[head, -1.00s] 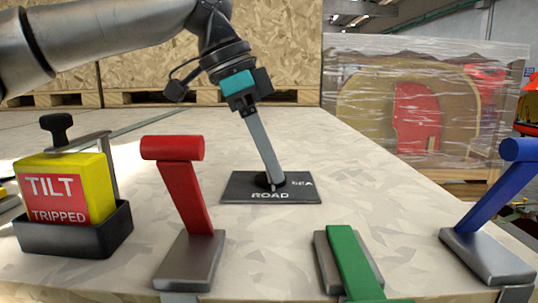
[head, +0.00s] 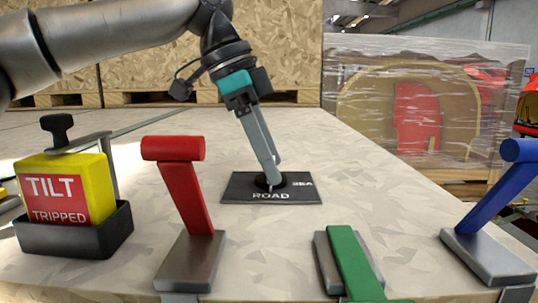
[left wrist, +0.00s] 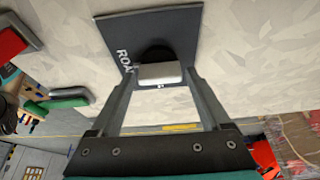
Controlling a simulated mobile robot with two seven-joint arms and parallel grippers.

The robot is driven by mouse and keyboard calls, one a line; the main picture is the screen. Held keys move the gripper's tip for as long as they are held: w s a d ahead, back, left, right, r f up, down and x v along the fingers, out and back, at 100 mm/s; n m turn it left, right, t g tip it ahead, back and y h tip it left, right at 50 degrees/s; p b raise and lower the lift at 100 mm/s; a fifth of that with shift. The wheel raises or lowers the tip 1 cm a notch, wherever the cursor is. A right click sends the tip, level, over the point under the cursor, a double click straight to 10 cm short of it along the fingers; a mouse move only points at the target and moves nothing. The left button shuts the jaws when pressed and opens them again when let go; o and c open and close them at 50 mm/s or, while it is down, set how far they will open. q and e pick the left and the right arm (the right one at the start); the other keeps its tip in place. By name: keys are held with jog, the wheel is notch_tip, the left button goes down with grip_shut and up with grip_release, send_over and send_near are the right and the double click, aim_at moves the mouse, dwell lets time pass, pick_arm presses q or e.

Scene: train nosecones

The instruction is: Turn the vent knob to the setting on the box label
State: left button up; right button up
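A dark plate (head: 240,191) lies flat on the pale bench top, with ROAD along its near edge and SEA at its right. The small knob (left wrist: 160,73) at its middle shows a light grip bar in the left wrist view, on a black round base. My left gripper (head: 272,176) reaches down onto it, tilted. In the left wrist view its fingers (left wrist: 162,76) flank the bar's two ends and appear to touch them. The knob's pointer and any other settings are hidden or too small to read. My right gripper is not in view.
A yellow box labelled TILT TRIPPED (head: 62,190) stands in a black tray at left. Red (head: 185,185), green (head: 352,262) and blue (head: 490,195) levers line the near edge. A wrapped crate (head: 425,105) stands behind at right.

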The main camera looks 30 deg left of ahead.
pick_arm(q)
jog(key=shift+o, duration=0.9)
jog(key=v, duration=1.5)
jog(key=shift+r, duration=0.1)
